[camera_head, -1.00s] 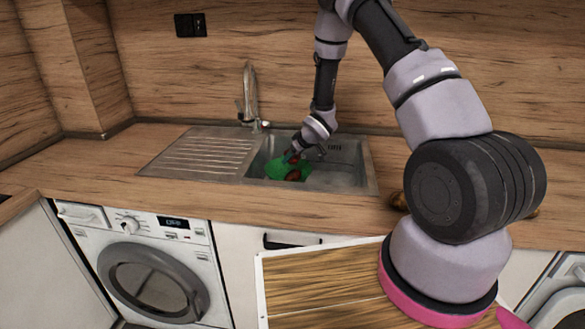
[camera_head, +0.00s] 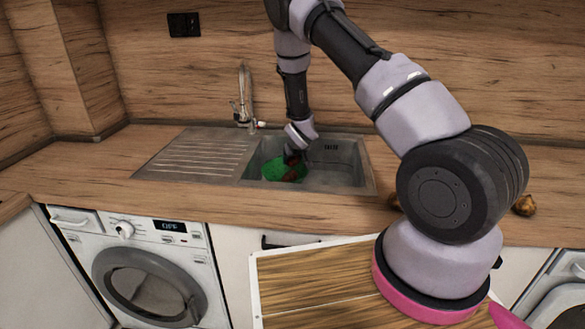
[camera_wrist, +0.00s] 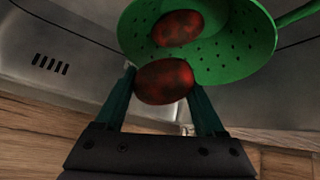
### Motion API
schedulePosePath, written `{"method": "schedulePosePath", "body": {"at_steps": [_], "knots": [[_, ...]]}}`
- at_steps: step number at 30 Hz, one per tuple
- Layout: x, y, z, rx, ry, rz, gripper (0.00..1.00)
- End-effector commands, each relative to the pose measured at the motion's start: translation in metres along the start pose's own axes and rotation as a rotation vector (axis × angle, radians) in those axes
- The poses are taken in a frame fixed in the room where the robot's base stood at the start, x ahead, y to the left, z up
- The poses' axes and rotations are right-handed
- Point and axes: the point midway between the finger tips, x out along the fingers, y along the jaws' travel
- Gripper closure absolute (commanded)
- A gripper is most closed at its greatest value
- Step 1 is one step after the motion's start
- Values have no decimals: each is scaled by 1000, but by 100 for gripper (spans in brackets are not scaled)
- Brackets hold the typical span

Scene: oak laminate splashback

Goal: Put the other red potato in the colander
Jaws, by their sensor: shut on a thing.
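The green colander (camera_head: 272,170) sits in the sink basin, and its perforated bowl and handle show in the wrist view (camera_wrist: 232,58). One red potato (camera_wrist: 178,27) lies inside the bowl. My gripper (camera_wrist: 163,80) is shut on the other red potato (camera_wrist: 165,88), with one finger on each side. The held potato overlaps the near rim of the colander in the wrist view; I cannot tell whether it touches the bowl. In the head view my gripper (camera_head: 292,158) points down over the colander and hides part of it.
The steel sink (camera_head: 342,172) has a ribbed drainboard (camera_head: 190,155) on its left and a faucet (camera_head: 245,98) behind. A brown potato-like item (camera_head: 524,205) lies on the counter at right, and another (camera_head: 394,201) is partly hidden by my arm. The left counter is clear.

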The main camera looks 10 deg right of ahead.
Motion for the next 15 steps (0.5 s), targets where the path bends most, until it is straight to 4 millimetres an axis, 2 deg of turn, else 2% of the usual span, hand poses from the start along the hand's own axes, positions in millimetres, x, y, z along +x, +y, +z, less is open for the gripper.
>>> {"method": "schedulePosePath", "body": {"at_steps": [7, 15], "knots": [[26, -5, 23, -3, -2, 0, 100], [28, -5, 24, -1, 0, -1, 100]]}}
